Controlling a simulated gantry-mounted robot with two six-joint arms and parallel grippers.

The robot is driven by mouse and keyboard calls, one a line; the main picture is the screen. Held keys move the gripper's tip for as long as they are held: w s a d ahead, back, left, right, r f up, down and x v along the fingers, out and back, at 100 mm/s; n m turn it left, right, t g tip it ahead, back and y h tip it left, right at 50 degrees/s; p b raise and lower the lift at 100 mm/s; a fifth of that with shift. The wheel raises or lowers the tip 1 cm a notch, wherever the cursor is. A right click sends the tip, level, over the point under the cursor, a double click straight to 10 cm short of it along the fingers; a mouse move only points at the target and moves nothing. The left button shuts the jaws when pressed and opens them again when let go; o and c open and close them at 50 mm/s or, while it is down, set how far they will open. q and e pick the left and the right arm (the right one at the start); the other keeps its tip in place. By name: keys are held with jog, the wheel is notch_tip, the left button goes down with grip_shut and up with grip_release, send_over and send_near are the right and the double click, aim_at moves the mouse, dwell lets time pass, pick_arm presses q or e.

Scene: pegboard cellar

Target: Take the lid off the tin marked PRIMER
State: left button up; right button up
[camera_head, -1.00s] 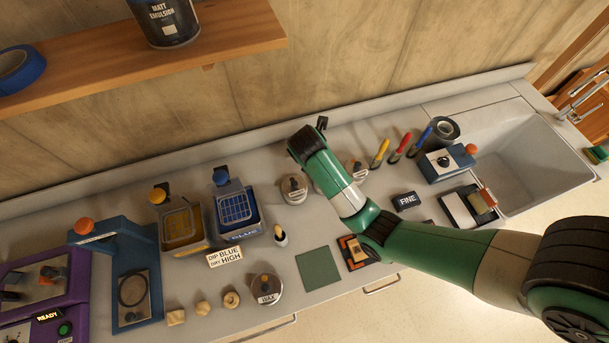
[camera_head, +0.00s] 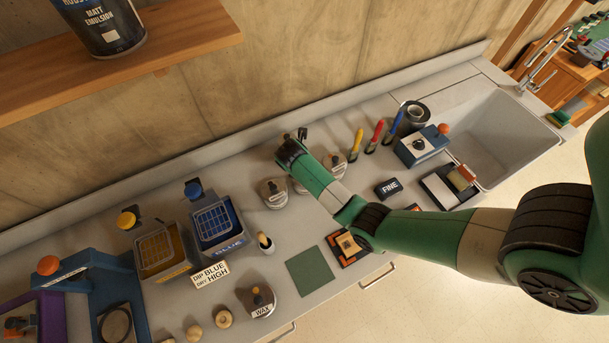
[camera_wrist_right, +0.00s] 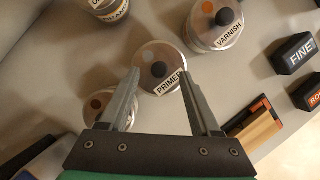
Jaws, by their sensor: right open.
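The PRIMER tin (camera_wrist_right: 150,52) is in the right wrist view, upright on the bench, with a pale round lid and a dark knob (camera_wrist_right: 158,69) on top. My right gripper (camera_wrist_right: 159,82) is open; its two fingers reach over the tin's near edge, one on each side of the label, with the knob between and just beyond the tips. Whether they touch the tin I cannot tell. In the head view my right arm (camera_head: 330,190) reaches across the bench and hides the gripper's fingers. My left gripper is in neither view.
The VARNISH tin (camera_wrist_right: 213,28) stands close beside PRIMER. Another tin (camera_wrist_right: 98,106) sits partly behind the left finger, and one more (camera_wrist_right: 108,8) is at the top. A FINE block (camera_head: 388,188), a green mat (camera_head: 310,271) and a WAX tin (camera_head: 257,301) lie nearby.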

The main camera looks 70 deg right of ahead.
jog(key=shift+x, duration=1.25)
grip_shut()
jog(key=shift+r, duration=0.15)
jog(key=shift+r, duration=0.3)
notch_tip(320, 180, up, 2)
jog(key=shift+r+p, duration=0.2)
jog(key=shift+p, duration=0.15)
jog(key=s+a+r+p, duration=0.8)
jog(key=a+r, duration=0.1)
jog(key=a, duration=0.2)
jog(key=shift+s+r, duration=0.2)
jog(key=shift+r, duration=0.1)
